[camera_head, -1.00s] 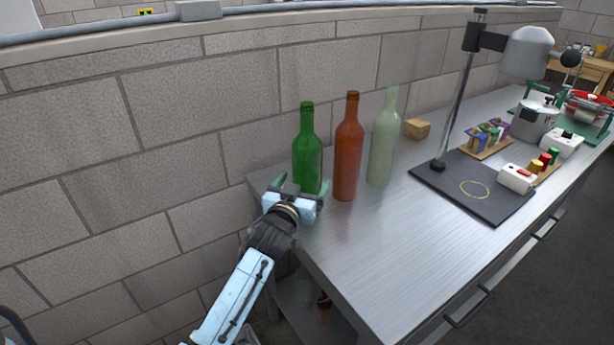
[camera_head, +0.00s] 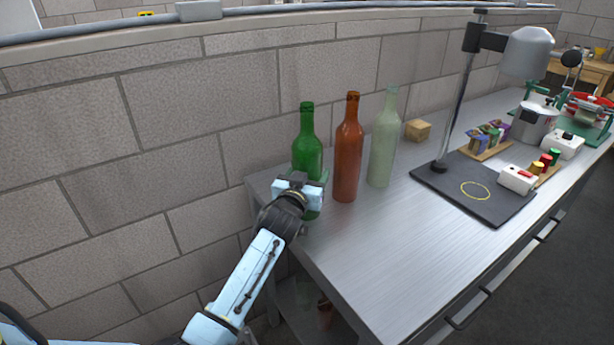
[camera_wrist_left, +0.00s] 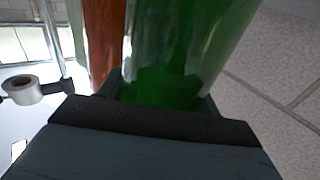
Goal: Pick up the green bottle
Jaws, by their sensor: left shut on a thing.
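The green bottle (camera_head: 307,150) stands upright near the left end of the metal bench, the leftmost of three bottles. My left gripper (camera_head: 304,184) is shut on its lower body, which it partly hides in the head view. In the left wrist view the green bottle (camera_wrist_left: 180,50) fills the space between the fingers, right in front of the palm. The bottle's base seems to be at the bench top; I cannot tell whether it is lifted. My right gripper is not in view.
A brown-orange bottle (camera_head: 347,150) stands close to the right of the green one, with a pale clear green bottle (camera_head: 383,140) beyond it. The block wall (camera_head: 200,130) rises behind. A black mat (camera_head: 460,200) with a lamp stand lies further right. The bench front (camera_head: 400,260) is clear.

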